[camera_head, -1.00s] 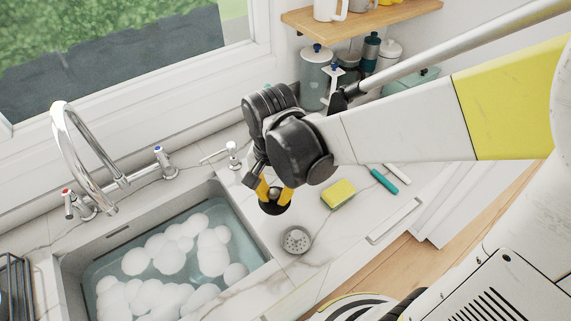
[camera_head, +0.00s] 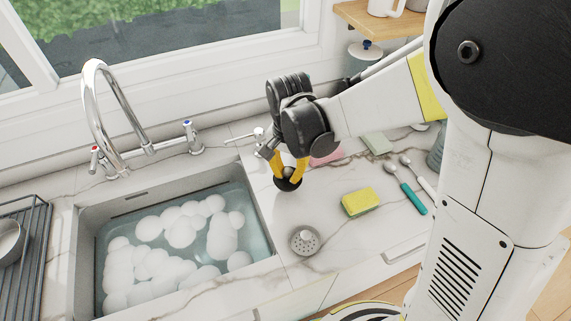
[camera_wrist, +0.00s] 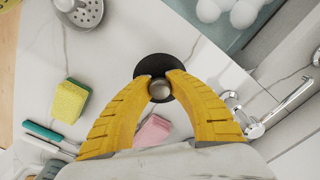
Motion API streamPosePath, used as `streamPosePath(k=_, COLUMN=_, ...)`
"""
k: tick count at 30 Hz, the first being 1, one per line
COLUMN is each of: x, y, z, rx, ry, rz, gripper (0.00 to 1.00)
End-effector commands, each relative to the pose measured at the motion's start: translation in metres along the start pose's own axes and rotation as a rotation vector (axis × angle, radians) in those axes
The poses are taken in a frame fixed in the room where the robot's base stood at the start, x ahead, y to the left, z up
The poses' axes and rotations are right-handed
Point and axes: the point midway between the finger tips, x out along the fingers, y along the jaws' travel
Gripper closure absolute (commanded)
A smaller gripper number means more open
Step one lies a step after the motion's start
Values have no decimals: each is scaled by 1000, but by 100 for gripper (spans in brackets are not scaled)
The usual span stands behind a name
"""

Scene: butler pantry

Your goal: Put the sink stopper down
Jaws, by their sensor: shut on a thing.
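The sink stopper (camera_head: 289,181) is a black disc with a round metal knob. My gripper (camera_head: 288,170) has its yellow fingers shut on the knob. The stopper is over the marble counter just right of the sink (camera_head: 262,238). In the wrist view, the black disc (camera_wrist: 152,66) shows beyond the fingertips (camera_wrist: 160,85), with the knob (camera_wrist: 159,89) between them. I cannot tell whether the disc touches the counter.
A grey round strainer (camera_head: 305,240) lies in front of the stopper. A yellow-green sponge (camera_head: 360,202) is to the right, with a teal-handled utensil (camera_head: 413,198) beyond. A pink item (camera_head: 327,155) lies behind. The soapy sink has a tall faucet (camera_head: 97,110).

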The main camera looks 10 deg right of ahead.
Motion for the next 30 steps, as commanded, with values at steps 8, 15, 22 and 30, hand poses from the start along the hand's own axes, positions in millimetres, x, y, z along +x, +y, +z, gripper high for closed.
streamPosePath(k=8, x=37, y=-1, z=-1, rx=0, ry=0, rz=0, gripper=100)
streamPosePath(k=15, x=40, y=0, z=0, rx=0, ry=0, rz=0, gripper=100)
streamPosePath(k=22, x=45, y=0, z=0, rx=0, ry=0, rz=0, gripper=79)
streamPosePath(k=30, x=44, y=0, z=0, rx=0, ry=0, rz=0, gripper=59)
